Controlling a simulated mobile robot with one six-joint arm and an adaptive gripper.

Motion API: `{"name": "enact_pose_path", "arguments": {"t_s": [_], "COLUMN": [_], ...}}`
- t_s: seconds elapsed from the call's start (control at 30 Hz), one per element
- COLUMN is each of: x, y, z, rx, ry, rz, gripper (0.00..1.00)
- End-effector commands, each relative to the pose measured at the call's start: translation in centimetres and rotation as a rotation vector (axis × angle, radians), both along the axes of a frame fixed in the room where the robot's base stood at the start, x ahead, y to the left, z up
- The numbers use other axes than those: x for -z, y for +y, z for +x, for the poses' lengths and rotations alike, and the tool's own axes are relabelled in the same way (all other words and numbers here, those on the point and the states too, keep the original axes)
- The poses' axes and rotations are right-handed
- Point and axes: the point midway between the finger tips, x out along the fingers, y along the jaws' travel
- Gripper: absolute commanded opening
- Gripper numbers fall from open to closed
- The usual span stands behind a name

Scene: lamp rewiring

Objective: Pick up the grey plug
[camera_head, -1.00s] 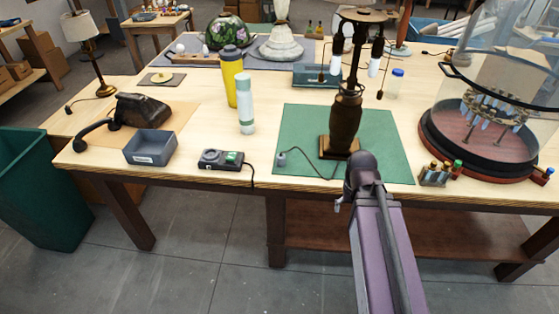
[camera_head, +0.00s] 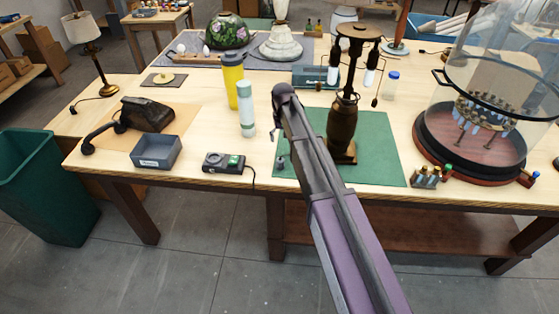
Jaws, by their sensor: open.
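The grey plug (camera_head: 281,163) lies on the left part of the green mat (camera_head: 385,172), close to my arm. Its cord is mostly hidden behind my arm. The dark lamp (camera_head: 342,125) stands upright on the mat to the right. My arm reaches up across the mat from the bottom of the picture. Only a small tip of my gripper (camera_head: 272,134) shows, left of the arm and above the plug in the picture. The tip looks apart from the plug. The rest of the gripper is hidden by my arm, and I see nothing held.
A grey bin (camera_head: 156,152) is farther left. A glass dome (camera_head: 478,110) stands at the right.

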Motion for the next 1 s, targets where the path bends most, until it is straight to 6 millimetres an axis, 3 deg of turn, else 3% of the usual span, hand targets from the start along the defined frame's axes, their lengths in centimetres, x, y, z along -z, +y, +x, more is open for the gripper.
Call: {"name": "enact_pose_path", "arguments": {"t_s": [0.57, 1.0], "x": [0.3, 3.4], "y": [0.7, 0.7], "z": [0.3, 0.3], "rx": [-0.007, -0.007], "ry": [0.000, 0.000], "rz": [0.000, 0.000], "gripper": [0.90, 0.90]}}
